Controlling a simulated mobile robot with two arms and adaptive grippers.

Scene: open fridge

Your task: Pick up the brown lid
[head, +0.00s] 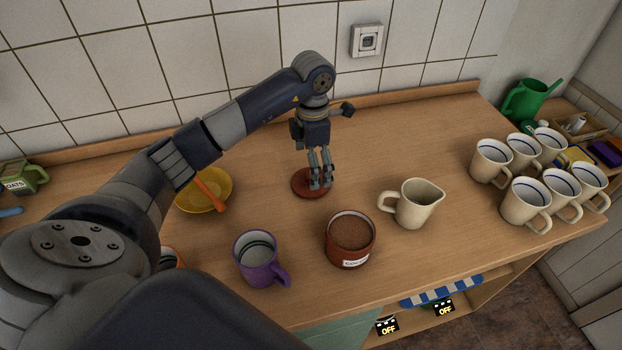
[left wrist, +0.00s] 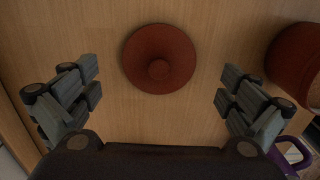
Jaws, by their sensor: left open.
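The brown lid (head: 303,187) is a round reddish-brown disc lying flat on the wooden counter. In the left wrist view the lid (left wrist: 158,60) shows whole, with a round knob in its middle, between and beyond my open fingers. My left gripper (head: 320,184) points down over the lid in the head view and partly covers it. In the left wrist view my left gripper (left wrist: 159,88) has its fingers wide apart with nothing between them. I cannot tell the exact height of the fingertips above the lid. My right gripper is not in view.
A brown-filled cocoa pot (head: 350,240) stands in front of the lid. A cream jug (head: 412,204) is to the right, a purple mug (head: 258,260) front left, a yellow bowl (head: 205,190) left. Several white mugs (head: 525,200) stand at the right. The counter behind the lid is clear up to the tiled wall.

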